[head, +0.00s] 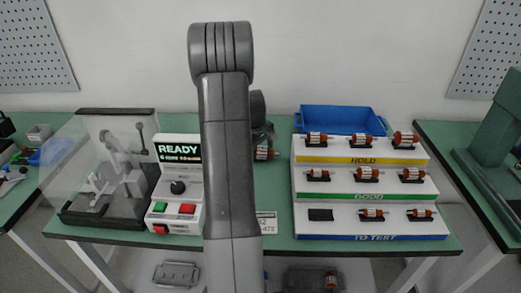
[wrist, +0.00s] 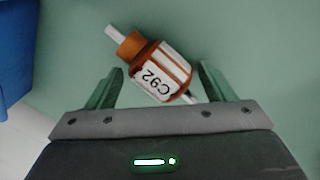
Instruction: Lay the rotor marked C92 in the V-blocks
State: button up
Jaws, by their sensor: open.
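The rotor marked C92 (wrist: 163,76) lies on the green table in the wrist view, its label readable and upside down. It has a copper-coloured commutator and a pale shaft slanting from upper left to lower right. My gripper (wrist: 160,88) is open, with a finger either side of the rotor's lower part; I cannot tell whether either touches it. In the head view, the rotor (head: 263,153) shows partly beside my arm, below my gripper (head: 263,135), whose fingers are unclear. The test fixture (head: 108,165) stands at the left behind a clear shield; its V-blocks are too small to make out.
A control box (head: 178,185) reading READY stands beside the fixture. A stepped rack (head: 365,187) marked HOLD, GOOD and TO TEST holds several rotors at the right; its front-left cradle (head: 320,214) is empty. A blue bin (head: 343,119) stands behind it. My arm blocks the table's middle.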

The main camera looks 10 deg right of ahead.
jog(key=v, duration=1.2)
jog(key=x, duration=1.2)
jog(key=shift+f, duration=0.25)
jog(key=v, duration=0.2)
jog(key=shift+w+d+r, duration=0.15)
jog(key=shift+w+r, duration=0.05)
jog(key=shift+r, duration=0.7)
jog(key=shift+f, duration=0.1)
